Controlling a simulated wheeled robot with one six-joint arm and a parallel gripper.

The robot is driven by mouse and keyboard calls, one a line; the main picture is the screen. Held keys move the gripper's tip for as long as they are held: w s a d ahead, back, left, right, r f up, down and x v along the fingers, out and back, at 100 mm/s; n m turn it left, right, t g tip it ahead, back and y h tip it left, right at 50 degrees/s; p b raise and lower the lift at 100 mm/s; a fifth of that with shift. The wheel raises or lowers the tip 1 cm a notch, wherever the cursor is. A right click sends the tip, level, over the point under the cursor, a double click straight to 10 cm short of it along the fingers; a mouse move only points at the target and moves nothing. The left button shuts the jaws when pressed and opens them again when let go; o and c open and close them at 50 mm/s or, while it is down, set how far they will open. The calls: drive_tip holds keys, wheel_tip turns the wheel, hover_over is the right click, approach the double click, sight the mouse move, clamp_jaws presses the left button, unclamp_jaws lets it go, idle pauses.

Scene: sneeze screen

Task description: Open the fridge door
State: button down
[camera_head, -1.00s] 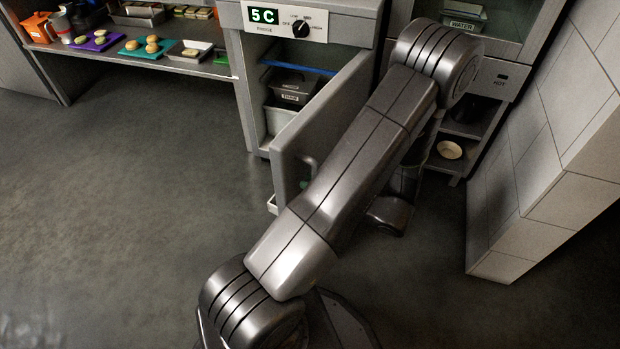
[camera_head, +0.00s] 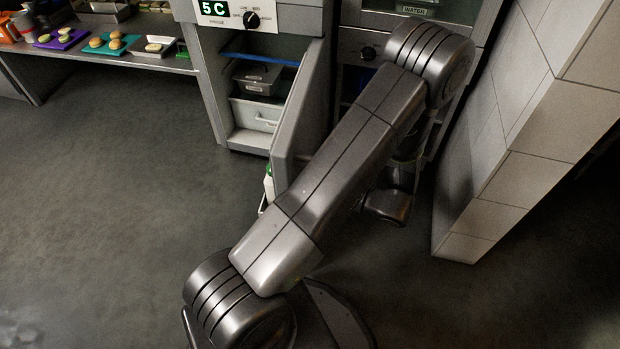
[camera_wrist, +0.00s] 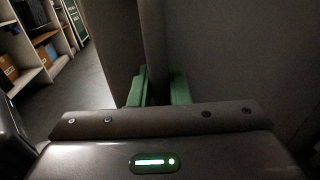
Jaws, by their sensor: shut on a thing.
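The grey fridge (camera_head: 204,75) stands at the upper middle of the head view, with a lit "5 C" display and a dial on its front. Its door (camera_head: 297,125) stands open, swung out to the right, and is seen nearly edge-on. Inside are a dark lidded container (camera_head: 258,78) and a white bin (camera_head: 257,115). In the wrist view the green fingertips (camera_wrist: 160,90) of my gripper are closed around the upright door handle (camera_wrist: 153,45). In the head view my arm hides the gripper and the handle.
A tiled wall (camera_head: 500,150) stands close on the right. A counter (camera_head: 120,58) with colored boards and food is at the upper left. The floor (camera_head: 130,200) left of the door is clear. Shelves with boxes (camera_wrist: 45,52) show at the left of the wrist view.

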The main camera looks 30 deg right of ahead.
drive_tip(key=shift+s+a, duration=0.1)
drive_tip(key=c, duration=1.4)
unclamp_jaws()
drive_tip(key=shift+c, duration=0.2)
drive_tip(key=p+v, duration=0.2)
drive_tip(key=v, duration=1.2)
drive_tip(key=b+x, duration=0.2)
drive_tip(key=x, duration=1.2)
